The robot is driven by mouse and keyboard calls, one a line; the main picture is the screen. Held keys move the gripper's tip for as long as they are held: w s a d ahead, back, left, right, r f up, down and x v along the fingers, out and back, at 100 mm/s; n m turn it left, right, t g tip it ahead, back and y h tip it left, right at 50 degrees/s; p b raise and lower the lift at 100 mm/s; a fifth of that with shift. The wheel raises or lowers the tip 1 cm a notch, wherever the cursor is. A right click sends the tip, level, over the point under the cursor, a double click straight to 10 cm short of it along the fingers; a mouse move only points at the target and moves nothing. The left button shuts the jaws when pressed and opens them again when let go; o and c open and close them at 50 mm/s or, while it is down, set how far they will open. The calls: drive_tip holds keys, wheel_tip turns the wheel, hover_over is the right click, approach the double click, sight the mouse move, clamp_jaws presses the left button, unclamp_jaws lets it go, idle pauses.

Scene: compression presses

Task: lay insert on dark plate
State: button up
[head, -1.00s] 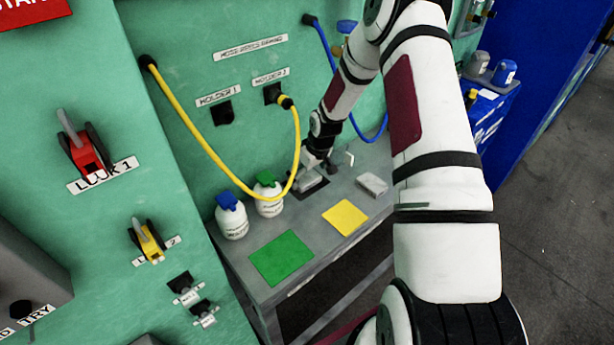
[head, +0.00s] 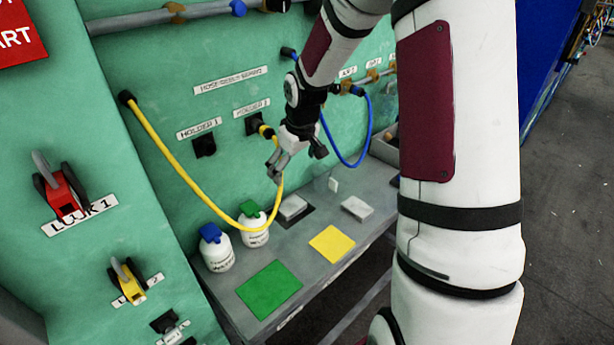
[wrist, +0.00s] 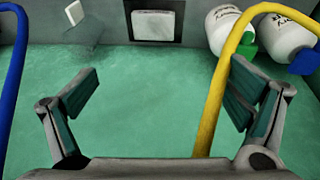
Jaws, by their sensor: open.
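A light grey insert block (head: 292,207) lies on the dark plate (head: 299,219) on the grey bench. In the wrist view the insert (wrist: 153,25) sits at the top, within the dark plate's border (wrist: 179,30). My gripper (head: 275,174) is up off the bench, above and to the left of the insert, apart from it. In the wrist view my gripper (wrist: 163,92) has its fingers spread with nothing held between them. The yellow hose (wrist: 217,85) runs close beside the right finger in that view.
A second grey block (head: 357,207) lies right of the plate. A yellow square (head: 332,244) and green square (head: 269,289) lie in front. Two white bottles, blue-capped (head: 215,249) and green-capped (head: 253,226), stand left. A blue hose (head: 345,158) hangs behind.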

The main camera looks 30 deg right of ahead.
drive_tip(key=s+a+r+h, duration=0.1)
drive_tip(key=s+a+r, duration=0.15)
drive_tip(key=r, duration=0.25)
drive_tip(key=s+a+r, duration=0.2)
drive_tip(key=s+r, duration=0.1)
drive_tip(key=r, duration=0.2)
drive_tip(key=s+a+r, duration=0.3)
drive_tip(key=s, duration=0.4)
drive_tip(key=s+a+r+m+t, duration=0.1)
drive_tip(key=s+a+r, duration=0.2)
drive_tip(key=s, duration=0.4)
drive_tip(key=s+a+r+m+t+y, duration=0.1)
drive_tip(key=s+a+r, duration=0.1)
drive_tip(key=s+r, duration=0.3)
drive_tip(key=s, duration=0.3)
drive_tip(key=shift+a, duration=0.4)
drive_tip(key=shift+d+r, duration=0.1)
